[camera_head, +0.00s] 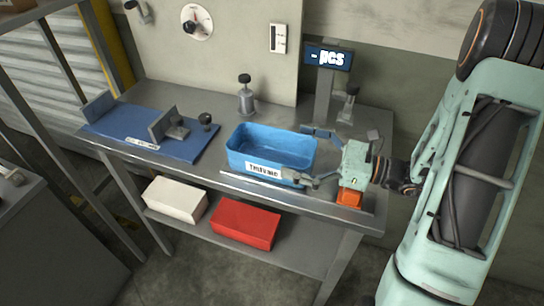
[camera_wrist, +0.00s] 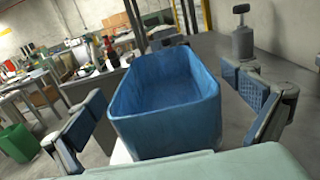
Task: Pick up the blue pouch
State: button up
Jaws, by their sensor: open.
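A blue open-topped tub (camera_head: 272,150) with a white label on its front stands on the steel workbench; it is the blue container nearest my gripper. I see no separate soft pouch. My gripper (camera_head: 314,156) is open at the tub's right end, one finger toward the front side and one toward the back. In the wrist view the tub (camera_wrist: 165,125) sits between the spread fingers of my gripper (camera_wrist: 168,112), with gaps visible on both sides. The tub looks empty; part of its floor is hidden in the head view.
A blue board (camera_head: 140,135) with metal blocks lies at the bench's left. A post with a display (camera_head: 328,58) and a black-knobbed metal piece (camera_head: 245,97) stand behind the tub. White (camera_head: 175,199) and red (camera_head: 245,223) boxes sit on the lower shelf.

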aim_at(282, 145)
jog(key=x, duration=0.3)
jog(key=shift+a, duration=0.15)
jog(key=shift+c, duration=0.3)
jog(key=c, duration=1)
